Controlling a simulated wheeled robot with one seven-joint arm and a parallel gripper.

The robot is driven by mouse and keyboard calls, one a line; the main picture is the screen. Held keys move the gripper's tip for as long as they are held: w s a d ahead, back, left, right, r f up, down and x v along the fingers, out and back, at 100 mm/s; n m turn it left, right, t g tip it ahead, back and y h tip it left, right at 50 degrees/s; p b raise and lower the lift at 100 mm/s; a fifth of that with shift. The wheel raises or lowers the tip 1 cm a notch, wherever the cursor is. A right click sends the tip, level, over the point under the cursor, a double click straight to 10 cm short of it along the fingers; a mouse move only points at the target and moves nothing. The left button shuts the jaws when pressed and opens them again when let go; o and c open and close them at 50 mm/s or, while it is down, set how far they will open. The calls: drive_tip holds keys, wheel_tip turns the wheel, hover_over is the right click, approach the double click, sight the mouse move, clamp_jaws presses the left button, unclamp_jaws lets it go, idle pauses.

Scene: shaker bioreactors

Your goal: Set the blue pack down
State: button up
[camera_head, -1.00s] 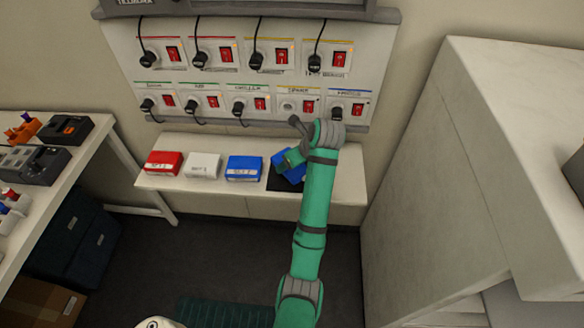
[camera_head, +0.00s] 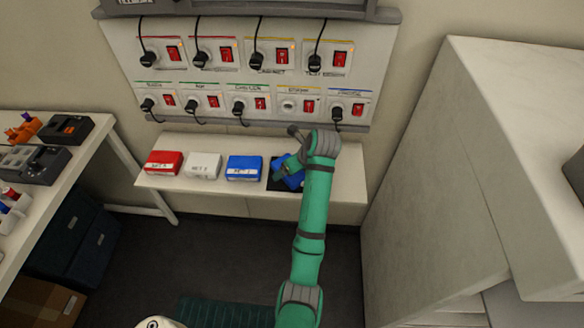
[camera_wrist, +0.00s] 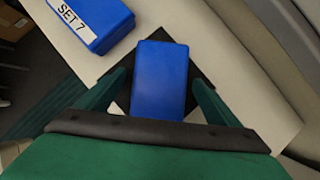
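The blue pack (camera_wrist: 160,75) is between the two fingers of my gripper (camera_wrist: 160,88) in the wrist view, its plain face toward the camera. The pack is over a black mat (camera_wrist: 203,68) on the white shelf. In the head view the pack (camera_head: 291,182) is at the right end of the row, partly hidden by my gripper (camera_head: 287,170). I cannot tell whether its underside touches the mat.
Another blue pack (camera_head: 244,168), labelled SET 7 in the wrist view (camera_wrist: 88,20), sits just left of the mat. A white pack (camera_head: 203,165) and a red pack (camera_head: 164,162) stand further left on the shelf (camera_head: 340,185). A panel of plugs and switches (camera_head: 220,70) rises behind.

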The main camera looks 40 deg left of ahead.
drive_tip(key=v, duration=0.9)
drive_tip(key=shift+w+r, duration=0.15)
drive_tip(key=shift+v, duration=1.45)
